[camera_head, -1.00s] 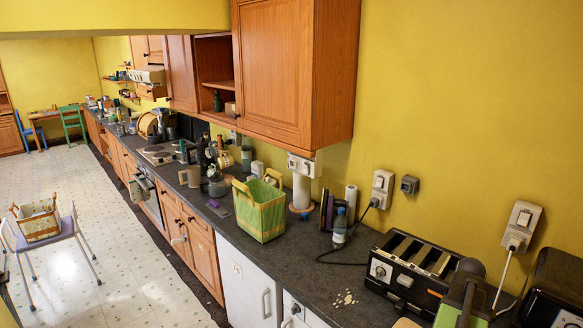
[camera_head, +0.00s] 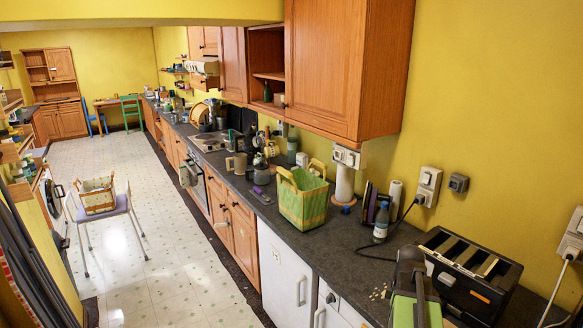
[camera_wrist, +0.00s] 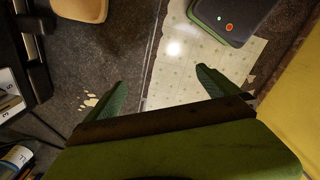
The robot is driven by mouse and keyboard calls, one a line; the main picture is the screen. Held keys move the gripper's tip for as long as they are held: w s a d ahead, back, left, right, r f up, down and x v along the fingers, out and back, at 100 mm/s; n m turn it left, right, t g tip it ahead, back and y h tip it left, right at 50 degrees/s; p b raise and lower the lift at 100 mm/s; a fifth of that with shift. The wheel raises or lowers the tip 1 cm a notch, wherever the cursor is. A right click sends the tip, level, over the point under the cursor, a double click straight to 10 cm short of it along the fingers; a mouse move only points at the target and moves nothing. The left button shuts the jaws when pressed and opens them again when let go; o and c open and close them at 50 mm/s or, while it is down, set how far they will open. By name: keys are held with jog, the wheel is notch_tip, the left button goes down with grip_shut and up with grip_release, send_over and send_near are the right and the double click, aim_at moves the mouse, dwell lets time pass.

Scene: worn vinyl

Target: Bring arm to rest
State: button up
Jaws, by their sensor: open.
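My gripper (camera_wrist: 160,76) shows in the wrist view with its two green fingers spread apart and nothing between them. The left finger is over the dark worktop and the right one over the pale floor. The front edge of the worktop runs between them. In the head view, a green and black part of my arm stands at the bottom right, in front of the toaster. The fingertips cannot be made out there.
The worktop (camera_head: 345,250) carries a black toaster (camera_head: 465,275), a bottle (camera_head: 381,222), a green basket (camera_head: 303,203) and pale crumbs (camera_wrist: 90,100). A chair (camera_head: 115,207) holding a basket (camera_head: 96,195) stands left. The floor (camera_head: 165,265) between is open.

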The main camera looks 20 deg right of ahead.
jog(key=w+a+f+m+b, duration=0.2)
jog(key=a+m, duration=0.2)
jog(key=a, duration=1.2)
jog(key=w+a+f+m+b, duration=0.1)
jog(key=w+a+f+m, duration=0.1)
jog(key=a, duration=1.4)
jog(key=w+m, duration=0.1)
jog(key=m, duration=0.1)
jog(key=shift+w+a+f+m+b, duration=0.15)
jog(key=shift+a+f+m+b, duration=0.05)
jog(key=shift+f+m+b, duration=0.2)
